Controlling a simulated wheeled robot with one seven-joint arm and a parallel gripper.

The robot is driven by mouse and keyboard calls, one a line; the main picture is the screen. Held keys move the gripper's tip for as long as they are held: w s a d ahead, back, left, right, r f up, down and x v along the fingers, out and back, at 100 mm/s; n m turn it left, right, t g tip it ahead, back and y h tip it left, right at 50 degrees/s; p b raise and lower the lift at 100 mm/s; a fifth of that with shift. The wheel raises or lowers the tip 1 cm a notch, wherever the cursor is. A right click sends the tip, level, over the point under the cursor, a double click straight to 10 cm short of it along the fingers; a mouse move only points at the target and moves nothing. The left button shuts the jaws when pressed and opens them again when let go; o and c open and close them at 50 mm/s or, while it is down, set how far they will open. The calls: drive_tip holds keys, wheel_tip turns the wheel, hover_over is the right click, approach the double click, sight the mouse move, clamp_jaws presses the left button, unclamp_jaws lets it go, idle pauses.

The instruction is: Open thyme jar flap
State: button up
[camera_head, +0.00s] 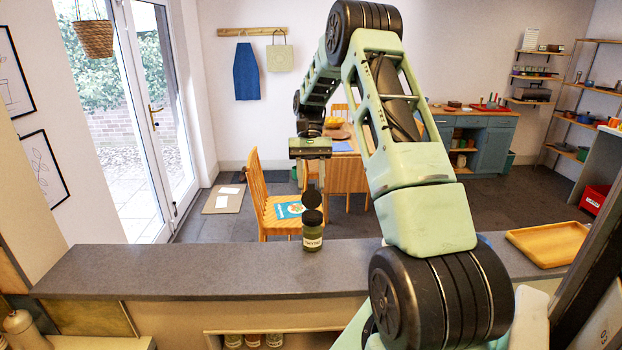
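The thyme jar (313,238), a small green jar with a white label and a black cap, stands upright on the grey counter. Above the cap (313,217) a dark round flap (312,199) shows as a disc, which looks raised from the cap. My gripper (312,180) points down right at the top of the flap. It overlaps the flap's upper edge in this view, and I cannot tell whether it touches. The fingers are small and partly lost against the chair behind, so their opening is unclear.
The grey counter (180,272) is clear to the left of the jar. A wooden tray (548,244) lies on its right end. More jars (253,341) stand on a shelf below. Beyond are a wooden chair (256,185) and a table.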

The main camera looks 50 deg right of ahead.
drive_tip(key=b+v, duration=0.1)
drive_tip(key=v, duration=1.1)
idle(0.5)
drive_tip(key=w+a+f+n+h+b, duration=0.1)
drive_tip(key=w+a+f+n+b, duration=0.1)
drive_tip(key=a, duration=0.7)
drive_tip(key=w+a+f+n+h+b, duration=0.1)
drive_tip(key=w+a+f+n+b, duration=0.15)
drive_tip(key=a, duration=0.75)
drive_tip(key=s+a+f+n+t+h+b, duration=0.1)
drive_tip(key=s+a+f+n+b, duration=0.2)
drive_tip(key=a, duration=0.8)
drive_tip(key=s+a+f+n+t+h, duration=0.1)
drive_tip(key=s+a+f+n, duration=0.2)
drive_tip(key=a, duration=0.7)
drive_tip(key=s+a+f+n+t+b, duration=0.1)
drive_tip(key=s+a+f+n, duration=0.1)
drive_tip(key=s, duration=0.6)
drive_tip(key=s+a+f+n+t+b, duration=0.1)
drive_tip(key=s+a+f+n+b, duration=0.1)
drive_tip(key=s+a+f, duration=0.2)
drive_tip(key=s+a+f+n+h+b, duration=0.1)
drive_tip(key=s+a+f+n+b, duration=0.1)
drive_tip(key=s, duration=0.9)
wheel_tip(320, 180, down, 3)
drive_tip(key=shift+s+a+r+n+t, duration=0.2)
drive_tip(key=shift+s+a+n+t, duration=0.25)
drive_tip(key=shift+a, duration=0.6)
